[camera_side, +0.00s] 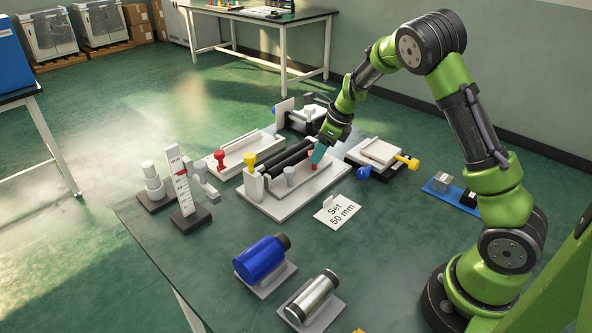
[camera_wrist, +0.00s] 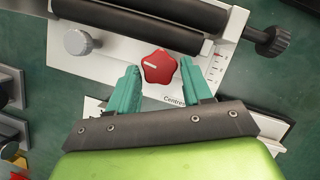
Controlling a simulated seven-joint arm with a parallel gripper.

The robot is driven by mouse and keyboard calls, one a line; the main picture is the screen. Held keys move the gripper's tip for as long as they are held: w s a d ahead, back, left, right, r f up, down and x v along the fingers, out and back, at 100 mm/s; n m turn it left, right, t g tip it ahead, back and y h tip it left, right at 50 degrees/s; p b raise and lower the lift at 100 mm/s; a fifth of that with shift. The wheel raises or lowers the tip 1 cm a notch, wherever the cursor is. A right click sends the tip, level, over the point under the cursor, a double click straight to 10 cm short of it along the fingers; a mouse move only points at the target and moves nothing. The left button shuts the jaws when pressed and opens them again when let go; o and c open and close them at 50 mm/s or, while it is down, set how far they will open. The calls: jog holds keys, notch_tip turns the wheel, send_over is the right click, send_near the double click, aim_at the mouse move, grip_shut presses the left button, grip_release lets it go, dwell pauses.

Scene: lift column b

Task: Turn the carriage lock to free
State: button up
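A red lobed knob (camera_wrist: 159,67) with a white pointer line sits on a white-based fixture (camera_wrist: 125,68) with dark rollers. Its pointer line points left in the wrist view. I cannot read a lock or free mark beside it. My gripper (camera_wrist: 161,82) is open, with its teal fingers apart on the left and right of the knob; contact cannot be made out. In the side view my gripper (camera_side: 318,156) reaches down to the red knob (camera_side: 313,162), which its fingers partly hide. A grey knob (camera_wrist: 77,42) is on the same fixture.
A card reading "Set 50 mm" (camera_side: 338,211) stands in front of the fixture. A yellow-knobbed block (camera_side: 380,152) is to the right, a white fixture with a red knob (camera_side: 220,158) to the left.

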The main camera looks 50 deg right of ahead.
jog(key=shift+o, duration=1.1)
jog(key=m, duration=0.2)
jog(key=m+h, duration=0.1)
jog(key=m, duration=0.1)
jog(key=shift+a+h, duration=0.3)
jog(key=shift+a, duration=0.05)
jog(key=a+v, duration=0.1)
jog(key=v, duration=1.5)
jog(key=s+a+n+y, duration=0.1)
jog(key=s+a+n, duration=0.6)
jog(key=n, duration=0.7)
jog(key=s+a+r+n+t+y, duration=0.1)
jog(key=s+a+n, duration=0.6)
jog(key=n, duration=0.8)
jog(key=shift+s+a+y, duration=0.15)
jog(key=shift+s+y, duration=0.25)
jog(key=shift+s, duration=0.15)
